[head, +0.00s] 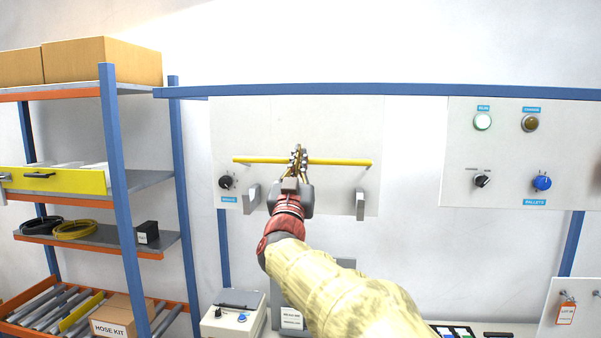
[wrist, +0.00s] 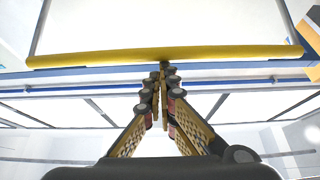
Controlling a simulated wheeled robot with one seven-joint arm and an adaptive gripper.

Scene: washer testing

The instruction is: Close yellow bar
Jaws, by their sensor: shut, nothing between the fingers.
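The yellow bar (head: 340,162) runs level across the pale panel (head: 300,115) in the head view. In the wrist view the yellow bar (wrist: 100,58) crosses the upper part of the picture, with a thin grey arm rising from each end. My gripper (head: 298,150) is in front of the bar's middle in the head view and hides a short part of it. In the wrist view my gripper (wrist: 163,70) is shut and empty, its fingertips at the bar's lower edge. I cannot tell whether they touch it.
Grey brackets stand at the panel's lower left (head: 251,198) and lower right (head: 360,204). A blue-framed shelf (head: 120,180) stands left; a button panel (head: 520,150) is at right. Small devices sit below.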

